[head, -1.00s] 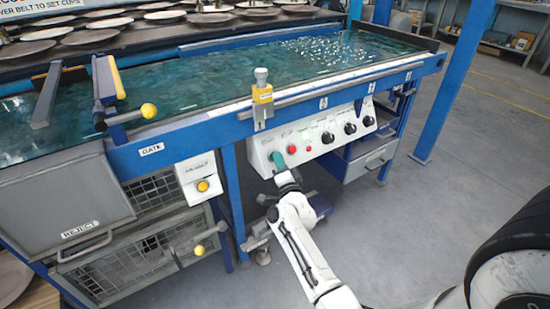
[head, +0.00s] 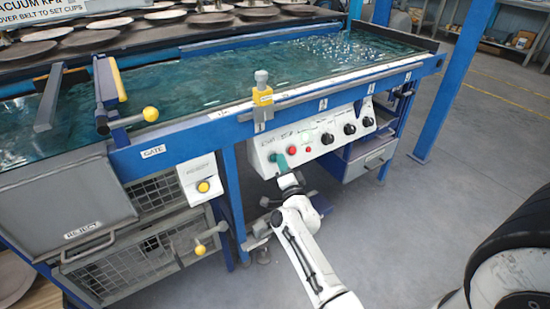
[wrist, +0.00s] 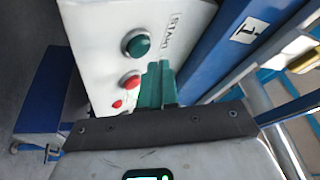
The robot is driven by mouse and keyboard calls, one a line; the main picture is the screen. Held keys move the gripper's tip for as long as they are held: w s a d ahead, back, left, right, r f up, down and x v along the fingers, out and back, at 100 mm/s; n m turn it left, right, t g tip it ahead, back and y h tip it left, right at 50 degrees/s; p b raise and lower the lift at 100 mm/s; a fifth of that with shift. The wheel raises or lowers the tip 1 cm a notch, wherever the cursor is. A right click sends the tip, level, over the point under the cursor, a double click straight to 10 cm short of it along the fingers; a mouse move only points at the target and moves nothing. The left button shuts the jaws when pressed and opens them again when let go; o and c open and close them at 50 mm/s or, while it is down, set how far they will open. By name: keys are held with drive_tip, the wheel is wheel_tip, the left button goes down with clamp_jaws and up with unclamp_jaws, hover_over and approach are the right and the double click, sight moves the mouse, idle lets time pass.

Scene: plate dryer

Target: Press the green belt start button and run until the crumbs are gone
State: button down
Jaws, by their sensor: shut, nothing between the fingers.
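The green start button (wrist: 137,44) sits on a white control panel beside a "START" label in the wrist view. My gripper (wrist: 158,70) is shut and empty, its teal fingers pointing at the panel. The fingertips appear just beside the green button; I cannot tell whether they touch the panel. In the head view my gripper (head: 279,162) is at the panel's left end and hides the green button. The belt (head: 215,82) is teal and wet-looking. Pale crumbs (head: 320,47) are scattered on its far right part.
A red button (wrist: 130,80) and a smaller red one (wrist: 117,104) are close to my fingers. Black knobs (head: 350,129) line the panel (head: 262,150) to the right.

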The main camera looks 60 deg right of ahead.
drive_tip(key=shift+s+a+r+p, duration=0.55)
drive_tip(key=shift+s+r+p, duration=0.1)
drive_tip(key=shift+s, duration=0.2)
drive_tip(key=shift+s+a+r+p, duration=0.5)
drive_tip(key=shift+s+r+p, duration=0.1)
drive_tip(key=shift+s, duration=0.25)
drive_tip(key=w+a+f+n+y, duration=0.3)
drive_tip(key=a+n+y, duration=0.3)
drive_tip(key=a, duration=0.3)
drive_tip(key=w+a+f+n+y, duration=0.35)
drive_tip(key=a+n+y, duration=0.25)
drive_tip(key=a, duration=0.4)
drive_tip(key=s+a+f+n+g+y, duration=0.4)
drive_tip(key=s+a+n+g, duration=0.3)
drive_tip(key=s+a, duration=0.3)
drive_tip(key=s+a+r+n+g, duration=0.2)
drive_tip(key=s+a+n+g, duration=0.25)
drive_tip(key=s, duration=0.75)
wheel_tip(320, 180, up, 19)
drive_tip(key=g+p, duration=0.1)
drive_tip(key=p, duration=1.8)
drive_tip(key=shift+a+m+h, duration=0.2)
drive_tip(key=shift+m+h, duration=0.1)
drive_tip(key=shift+m, duration=0.15)
